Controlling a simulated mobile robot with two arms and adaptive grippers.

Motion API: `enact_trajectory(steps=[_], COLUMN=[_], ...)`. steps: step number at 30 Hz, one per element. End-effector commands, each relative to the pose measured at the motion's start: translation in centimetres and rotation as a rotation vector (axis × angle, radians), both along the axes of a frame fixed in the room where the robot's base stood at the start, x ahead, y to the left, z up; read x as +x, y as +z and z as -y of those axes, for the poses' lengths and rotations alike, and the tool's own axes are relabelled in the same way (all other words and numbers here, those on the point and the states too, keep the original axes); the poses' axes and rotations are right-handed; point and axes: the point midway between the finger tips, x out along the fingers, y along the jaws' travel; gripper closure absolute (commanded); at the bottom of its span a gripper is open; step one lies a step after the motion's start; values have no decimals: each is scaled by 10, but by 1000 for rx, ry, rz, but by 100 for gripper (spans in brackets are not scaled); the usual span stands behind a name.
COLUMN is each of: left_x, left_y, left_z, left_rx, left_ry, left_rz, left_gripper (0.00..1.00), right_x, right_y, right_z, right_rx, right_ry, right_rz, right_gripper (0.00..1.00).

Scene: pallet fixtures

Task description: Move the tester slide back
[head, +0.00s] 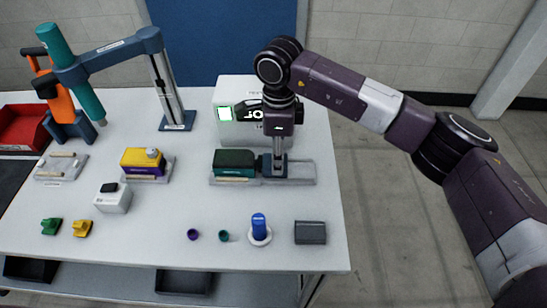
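A dark green and teal block (233,162) sits on the left part of the rail. My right gripper (278,168) points straight down at a dark blue upright piece just right of that block. Its fingertips are at or against this piece; whether they grip it I cannot tell. The arm hides part of the tester's front. My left gripper is not in view.
A purple and yellow block (143,164) stands on a left fixture. A blue cylinder on a white ring (259,229), a dark grey box (310,232) and small caps (193,235) lie along the front. A blue jointed stand (178,118) rises behind. A red bin (20,125) is far left.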

Motion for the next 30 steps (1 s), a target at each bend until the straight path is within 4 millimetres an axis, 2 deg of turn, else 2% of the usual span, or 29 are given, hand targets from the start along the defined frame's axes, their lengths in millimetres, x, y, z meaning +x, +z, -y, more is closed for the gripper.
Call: enact_trajectory(steps=[15, 25, 26, 30], left_x=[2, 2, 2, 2], left_y=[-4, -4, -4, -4], left_z=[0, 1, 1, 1], left_rx=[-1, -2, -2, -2], left_ry=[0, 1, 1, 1], left_rz=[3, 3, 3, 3], left_gripper=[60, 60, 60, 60], right_x=[0, 1, 1, 1], right_y=[1, 1, 1, 2], right_z=[23, 24, 24, 24], right_rx=[-2, -2, -2, -1], right_ry=[0, -1, -1, -1], right_rz=[1, 1, 1, 2], right_gripper=[84, 84, 64, 65])
